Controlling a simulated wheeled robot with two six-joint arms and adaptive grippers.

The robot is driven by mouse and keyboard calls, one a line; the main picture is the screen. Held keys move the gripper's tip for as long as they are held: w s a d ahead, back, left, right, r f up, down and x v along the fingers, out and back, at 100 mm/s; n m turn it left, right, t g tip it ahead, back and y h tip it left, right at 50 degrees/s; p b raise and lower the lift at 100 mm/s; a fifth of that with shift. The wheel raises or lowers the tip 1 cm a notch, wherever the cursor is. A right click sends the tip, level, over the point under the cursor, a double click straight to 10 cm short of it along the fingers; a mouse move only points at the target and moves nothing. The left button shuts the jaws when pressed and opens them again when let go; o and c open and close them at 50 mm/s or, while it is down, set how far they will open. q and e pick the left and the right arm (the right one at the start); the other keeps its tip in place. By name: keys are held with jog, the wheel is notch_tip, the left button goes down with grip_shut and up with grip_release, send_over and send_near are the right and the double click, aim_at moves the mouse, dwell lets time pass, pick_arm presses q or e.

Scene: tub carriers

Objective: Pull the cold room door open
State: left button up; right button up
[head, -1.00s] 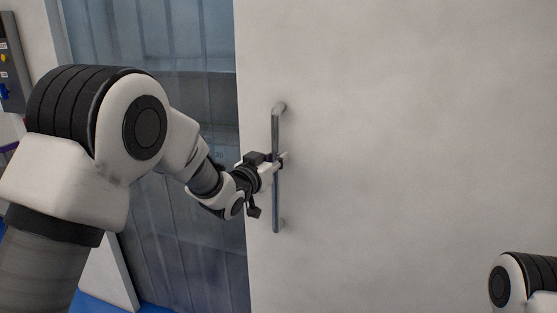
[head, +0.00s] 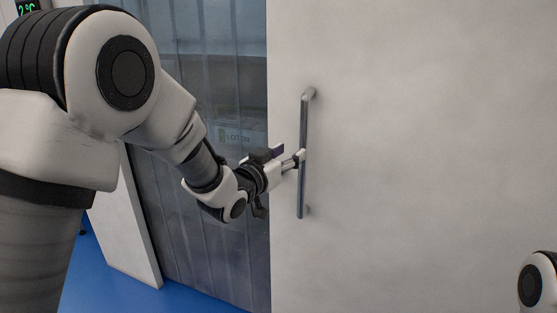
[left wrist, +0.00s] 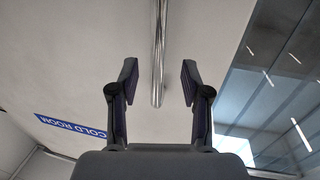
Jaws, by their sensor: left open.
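The cold room door (head: 420,130) is a large pale panel. Its left edge stands clear of the left jamb, with clear strip curtains (head: 215,70) in the opening. The upright metal handle (head: 303,120) is near that edge. My left gripper (head: 299,157) is open, with its fingertips at the middle of the handle. In the left wrist view the door (left wrist: 60,50) fills the left, and the handle (left wrist: 158,50) shows between the two spread fingers (left wrist: 157,80). I cannot tell whether they touch it. My right gripper is out of view.
A white jamb (head: 128,220) stands left of the opening, above blue floor (head: 195,300). A green-lit display (head: 27,8) is at the top left. A blue cold room sign (left wrist: 70,126) shows in the left wrist view. The door face right of the handle is clear.

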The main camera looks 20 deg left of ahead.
pick_arm(q)
jog(key=v, duration=0.5)
jog(key=shift+w, duration=0.1)
jog(key=s+f+n+g+y, duration=0.1)
jog(key=s+f+g, duration=0.25)
jog(key=f, duration=1.15)
jog(key=s+f+n+g+y, duration=0.1)
jog(key=s+f+g, duration=0.25)
jog(key=f, duration=1.15)
jog(key=s+a+f+n+g+y, duration=0.1)
jog(key=s+a+f+g, duration=0.15)
jog(key=s+f, duration=0.6)
jog(key=s+a+f+g+y, duration=0.1)
jog(key=s+f+g, duration=0.2)
jog(key=s+f, duration=0.5)
jog(key=s+a+f+g+y, duration=0.1)
jog(key=s+g, duration=0.4)
jog(key=s, duration=0.9)
jog(key=shift+a+f+n, duration=0.3)
jog(key=shift+a+f, duration=0.05)
